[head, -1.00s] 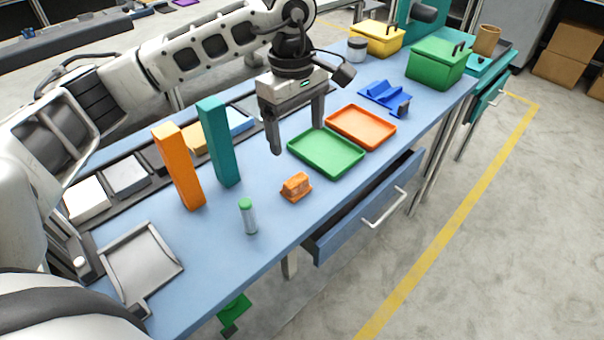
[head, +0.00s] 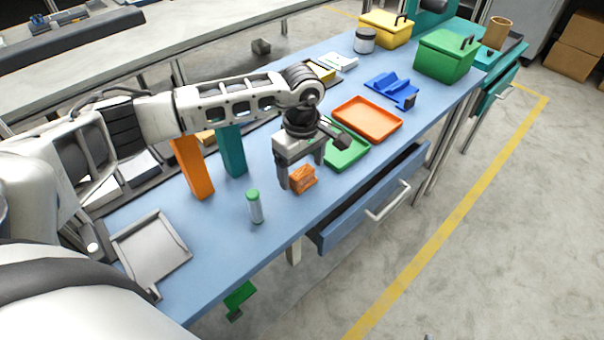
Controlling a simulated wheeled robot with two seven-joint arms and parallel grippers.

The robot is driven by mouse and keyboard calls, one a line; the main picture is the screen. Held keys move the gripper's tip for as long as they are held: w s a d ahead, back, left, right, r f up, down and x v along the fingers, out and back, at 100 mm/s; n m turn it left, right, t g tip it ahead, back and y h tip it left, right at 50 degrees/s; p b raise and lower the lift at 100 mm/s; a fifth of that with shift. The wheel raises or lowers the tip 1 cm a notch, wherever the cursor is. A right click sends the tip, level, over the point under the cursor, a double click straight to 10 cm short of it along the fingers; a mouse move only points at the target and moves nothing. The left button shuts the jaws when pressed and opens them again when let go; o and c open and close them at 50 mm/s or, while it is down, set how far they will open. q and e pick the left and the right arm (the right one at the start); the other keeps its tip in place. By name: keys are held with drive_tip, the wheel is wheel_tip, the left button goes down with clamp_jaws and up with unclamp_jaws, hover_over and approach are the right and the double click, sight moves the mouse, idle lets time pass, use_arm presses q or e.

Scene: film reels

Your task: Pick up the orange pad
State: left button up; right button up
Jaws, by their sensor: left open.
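A small orange block-like piece (head: 304,181), which I take for the orange pad, lies on the blue bench top near its front edge. My left gripper (head: 302,174) is open and points down over it. One finger is at its left side and the other is behind its right side. I cannot tell whether the fingers touch it. My right gripper is not in view.
A green-capped vial (head: 255,206) stands left of the piece. Orange (head: 196,170) and teal (head: 233,152) upright blocks stand behind it. A green tray (head: 350,154) and an orange tray (head: 368,121) lie to the right. An open drawer (head: 370,200) juts from the front.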

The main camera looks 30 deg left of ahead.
use_arm(q)
wheel_tip(320, 180, down, 2)
drive_tip(key=shift+f, duration=0.1)
drive_tip(key=c, duration=1.1)
